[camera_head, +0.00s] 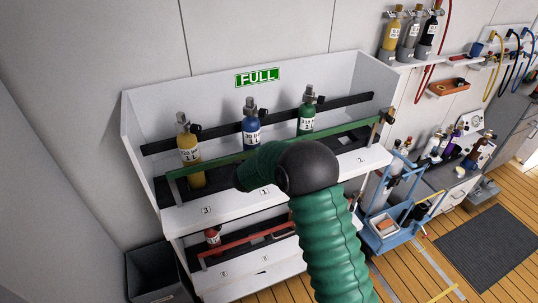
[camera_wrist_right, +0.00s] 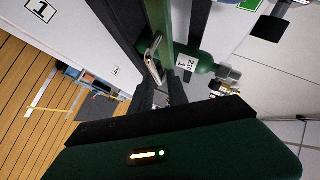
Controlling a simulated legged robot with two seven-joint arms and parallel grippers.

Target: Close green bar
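The green bar (camera_head: 345,128) runs across the front of the upper shelf, before the yellow, blue and green cylinders. Its middle is hidden behind my right arm in the head view. In the right wrist view the green bar (camera_wrist_right: 158,22) runs down from the top edge toward my right gripper (camera_wrist_right: 160,88), beside the green cylinder (camera_wrist_right: 195,62). My right gripper's fingers are at or very near the bar; contact and finger opening are unclear. The head view hides this gripper behind the arm. My left gripper is not in view.
The white shelf unit (camera_head: 375,160) has a FULL sign (camera_head: 257,76) above it. A red bar (camera_head: 240,243) crosses its lower shelf. A blue cart (camera_head: 385,240) stands close on the right. A dark bin (camera_head: 155,272) stands at lower left.

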